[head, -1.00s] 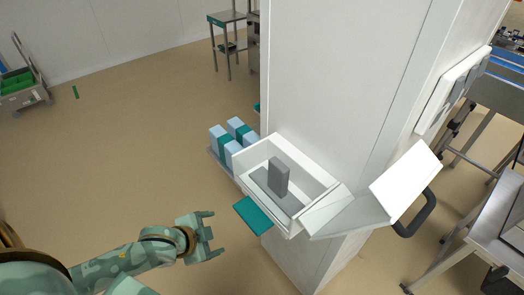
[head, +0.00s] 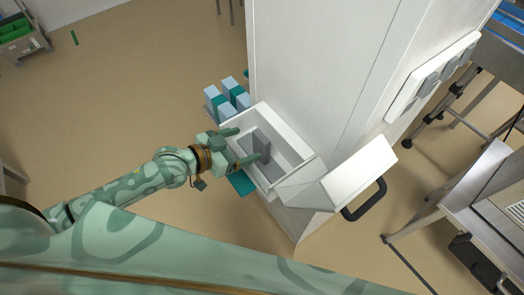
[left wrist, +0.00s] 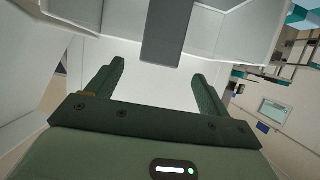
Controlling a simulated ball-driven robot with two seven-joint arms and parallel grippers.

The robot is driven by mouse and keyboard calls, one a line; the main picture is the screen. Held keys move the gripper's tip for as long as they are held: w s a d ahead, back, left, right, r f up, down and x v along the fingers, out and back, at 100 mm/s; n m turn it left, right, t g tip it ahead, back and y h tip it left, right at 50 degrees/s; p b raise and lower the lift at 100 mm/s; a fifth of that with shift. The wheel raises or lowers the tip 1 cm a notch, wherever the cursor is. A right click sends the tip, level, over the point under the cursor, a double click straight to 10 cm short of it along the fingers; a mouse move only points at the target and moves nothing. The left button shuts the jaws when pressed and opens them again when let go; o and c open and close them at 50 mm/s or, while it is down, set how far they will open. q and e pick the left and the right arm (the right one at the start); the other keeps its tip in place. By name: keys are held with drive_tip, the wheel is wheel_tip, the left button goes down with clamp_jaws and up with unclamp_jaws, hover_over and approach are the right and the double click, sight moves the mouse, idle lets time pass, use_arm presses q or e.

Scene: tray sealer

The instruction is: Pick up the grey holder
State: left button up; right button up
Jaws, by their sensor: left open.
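The grey holder (head: 261,141) is an upright grey block on a flat grey base, inside an open white box on the side of the white pillar. It also shows in the left wrist view (left wrist: 165,32) at top centre, beyond the fingertips and in line with the gap between them. My left gripper (head: 248,145) is open and empty, at the box's left side with its fingers pointing at the holder. In the left wrist view its two fingers (left wrist: 158,75) stand wide apart. In the head view the gripper hides part of the box's rim. My right gripper is not in view.
The white box (head: 298,140) has walls around the holder and a tilted white lid-like panel (head: 358,172) at its right. Light-blue blocks with teal bands (head: 228,92) stand behind it. A teal plate (head: 241,183) juts out at the front. The white pillar (head: 320,60) rises behind.

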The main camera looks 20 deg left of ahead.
sight(257, 138)
use_arm(q)
drive_tip(key=x, duration=0.7)
drive_tip(key=shift+w+d+r, duration=0.15)
drive_tip(key=shift+r, duration=0.05)
drive_tip(key=shift+c, duration=0.7)
drive_tip(key=c, duration=1.2)
drive_tip(key=shift+r, duration=0.15)
